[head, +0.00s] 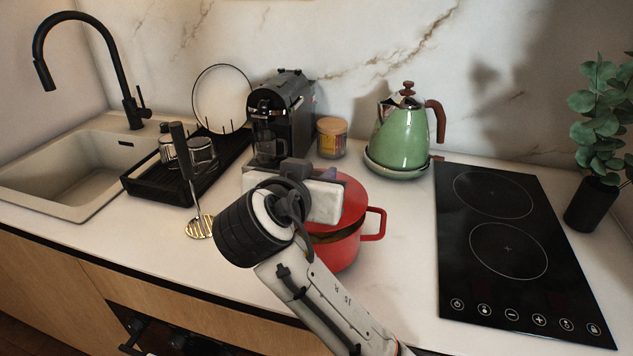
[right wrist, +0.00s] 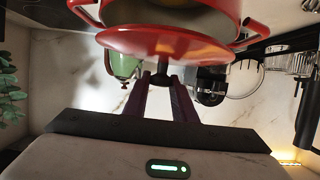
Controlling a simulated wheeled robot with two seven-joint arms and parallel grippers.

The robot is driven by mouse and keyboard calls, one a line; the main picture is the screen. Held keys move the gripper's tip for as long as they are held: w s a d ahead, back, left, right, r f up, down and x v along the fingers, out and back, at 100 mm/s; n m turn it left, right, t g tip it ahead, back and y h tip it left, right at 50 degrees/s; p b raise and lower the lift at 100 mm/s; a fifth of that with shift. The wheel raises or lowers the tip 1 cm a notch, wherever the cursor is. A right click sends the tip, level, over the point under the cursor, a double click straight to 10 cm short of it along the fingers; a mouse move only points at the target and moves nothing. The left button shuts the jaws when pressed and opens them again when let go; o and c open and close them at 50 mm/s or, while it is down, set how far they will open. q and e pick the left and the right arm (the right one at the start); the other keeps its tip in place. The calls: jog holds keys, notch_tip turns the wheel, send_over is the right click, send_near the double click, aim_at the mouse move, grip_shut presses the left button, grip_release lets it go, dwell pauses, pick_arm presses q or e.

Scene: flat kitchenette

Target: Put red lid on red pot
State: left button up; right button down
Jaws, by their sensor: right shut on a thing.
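The red pot (head: 343,254) stands on the counter left of the hob, partly hidden behind my right arm. The red lid (head: 354,202) is over the pot, and a strip of the pot's inside shows below the lid's near edge, so the lid does not sit flush there. My right gripper is shut on the lid's dark knob; its fingers (right wrist: 166,92) and the lid (right wrist: 165,41) show in the right wrist view. The pot's rim (right wrist: 238,12) shows beyond the lid there. In the head view my wrist hides the fingers and knob. My left gripper is not in view.
A green kettle (head: 400,138) stands behind the pot, and a black hob (head: 515,245) is to the right. A coffee machine (head: 282,115), a lidded jar (head: 332,140) and a black dish rack (head: 150,182) are behind and left. A slotted utensil (head: 199,226) is left of my wrist.

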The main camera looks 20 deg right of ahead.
jog(key=shift+f, duration=0.85)
jog(key=c, duration=1.5)
grip_release()
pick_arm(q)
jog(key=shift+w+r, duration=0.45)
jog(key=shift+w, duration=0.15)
pick_arm(e)
jog(key=shift+o, duration=0.2)
jog(key=shift+s+a, duration=0.15)
jog(key=shift+s, duration=0.05)
jog(key=b+v, duration=0.1)
jog(key=v, duration=0.6)
jog(key=shift+r, duration=0.1)
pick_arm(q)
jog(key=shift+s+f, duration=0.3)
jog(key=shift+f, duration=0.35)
